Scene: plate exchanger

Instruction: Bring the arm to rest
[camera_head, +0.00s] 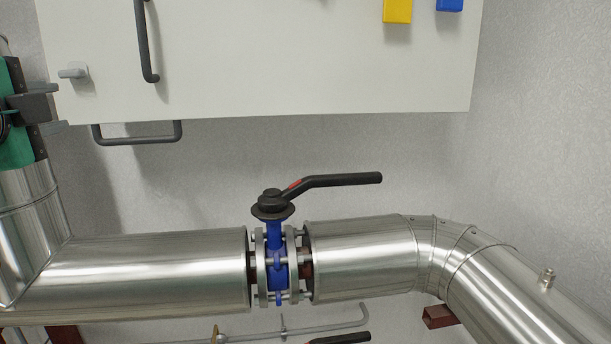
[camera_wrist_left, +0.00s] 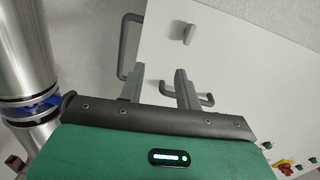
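My left gripper (camera_head: 52,107) is at the far left edge of the head view, with its green body cut off by the frame. It is beside the lower left corner of the white cabinet (camera_head: 260,70). In the left wrist view its two grey fingers (camera_wrist_left: 158,86) stand apart with nothing visible between them, so it is open and empty. The cabinet front and a dark handle (camera_wrist_left: 127,45) show beyond the fingers. I cannot tell whether the gripper touches the cabinet. My right gripper is in neither view.
A silver pipe (camera_head: 150,268) runs below the cabinet, with a blue valve (camera_head: 277,262) and its black lever (camera_head: 340,180). A dark bar handle (camera_head: 147,50) and a lower handle (camera_head: 137,139) project from the cabinet. Bare wall (camera_head: 400,150) lies between cabinet and pipe.

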